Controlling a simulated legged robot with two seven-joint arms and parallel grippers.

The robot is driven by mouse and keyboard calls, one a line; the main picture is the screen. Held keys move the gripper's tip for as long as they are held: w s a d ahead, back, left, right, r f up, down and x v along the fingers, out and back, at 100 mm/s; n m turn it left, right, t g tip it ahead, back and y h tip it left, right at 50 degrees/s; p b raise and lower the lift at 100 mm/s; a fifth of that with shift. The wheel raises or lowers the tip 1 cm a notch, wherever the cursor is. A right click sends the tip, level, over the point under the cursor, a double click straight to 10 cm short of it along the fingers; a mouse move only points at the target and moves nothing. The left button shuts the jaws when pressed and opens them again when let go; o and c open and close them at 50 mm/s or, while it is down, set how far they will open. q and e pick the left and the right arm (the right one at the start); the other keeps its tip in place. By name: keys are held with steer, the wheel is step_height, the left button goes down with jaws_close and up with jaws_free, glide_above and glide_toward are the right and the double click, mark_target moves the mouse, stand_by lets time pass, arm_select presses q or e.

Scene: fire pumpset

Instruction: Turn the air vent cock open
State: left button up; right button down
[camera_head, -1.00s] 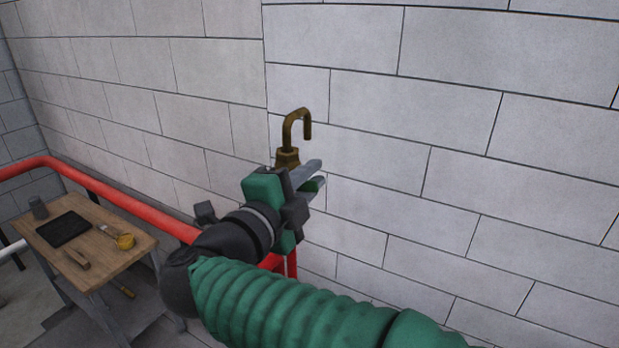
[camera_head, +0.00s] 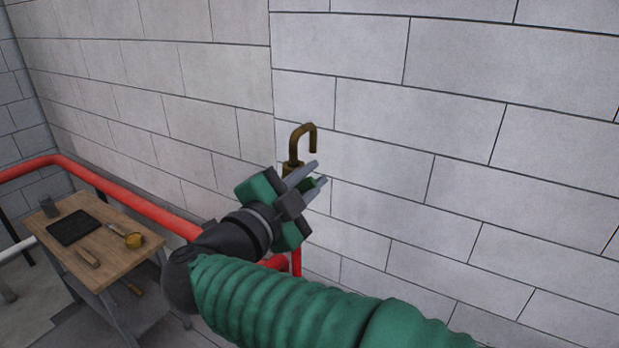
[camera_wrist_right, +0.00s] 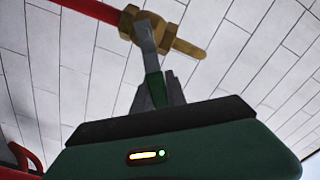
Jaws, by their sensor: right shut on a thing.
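The air vent cock (camera_head: 301,143) is a brass fitting with a hooked spout, in front of the block wall in the head view. Its lower body is hidden behind my right gripper (camera_head: 318,172). In the right wrist view the brass cock (camera_wrist_right: 187,47) shows at the top, with a nut-like body and a blunt arm pointing right. The right gripper (camera_wrist_right: 158,50) is shut on the cock, its grey fingers crossing the brass. The exact grip on the cock's handle is hidden. My left gripper is not in view.
A red pipe (camera_head: 130,195) runs along the wall from the left towards the cock. The wall on the right is bare.

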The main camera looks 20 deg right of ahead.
steer(key=c, duration=1.5)
jaws_free()
steer(key=shift+c, duration=0.2)
steer(key=shift+o, duration=1)
steer(key=shift+w+d, duration=0.1)
steer(key=shift+w, duration=0.05)
steer(key=shift+w+f, duration=0.1)
steer(key=b+v, duration=0.6)
steer(key=v, duration=1.1)
steer(key=shift+w, duration=0.1)
